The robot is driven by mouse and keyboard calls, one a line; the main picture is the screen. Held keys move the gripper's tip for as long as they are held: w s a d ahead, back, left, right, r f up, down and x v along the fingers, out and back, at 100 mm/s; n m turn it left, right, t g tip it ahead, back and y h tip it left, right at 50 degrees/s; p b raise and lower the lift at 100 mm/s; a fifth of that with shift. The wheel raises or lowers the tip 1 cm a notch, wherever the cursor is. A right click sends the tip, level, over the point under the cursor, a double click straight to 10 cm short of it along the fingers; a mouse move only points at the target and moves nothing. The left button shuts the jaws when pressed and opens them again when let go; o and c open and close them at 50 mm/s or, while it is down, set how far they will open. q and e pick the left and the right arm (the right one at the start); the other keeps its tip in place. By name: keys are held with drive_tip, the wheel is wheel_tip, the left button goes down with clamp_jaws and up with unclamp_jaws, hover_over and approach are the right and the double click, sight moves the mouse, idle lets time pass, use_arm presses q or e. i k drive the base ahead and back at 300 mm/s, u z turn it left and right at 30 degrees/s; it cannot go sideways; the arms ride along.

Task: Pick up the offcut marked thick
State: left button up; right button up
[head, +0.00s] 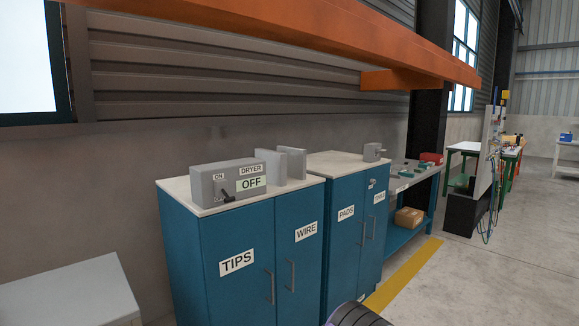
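I see no label reading thick in the head view. Two plain grey upright pieces, a front one (270,167) and a rear one (292,162), stand on the first blue cabinet's top; no marking shows on them, and I cannot tell whether they are offcuts. Neither of my grippers is in view.
The blue cabinets (237,285) are labelled TIPS, WIRE and PADS. A grey dryer box (228,181) reads OFF. Beyond is a blue bench (412,181) with small items and a cardboard box (409,218) below. An orange beam (290,33) crosses above. Open floor lies right.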

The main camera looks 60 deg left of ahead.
sight(276, 161)
drive_tip(key=u, duration=0.25)
drive_tip(key=i, duration=0.85)
drive_tip(key=u, duration=0.5)
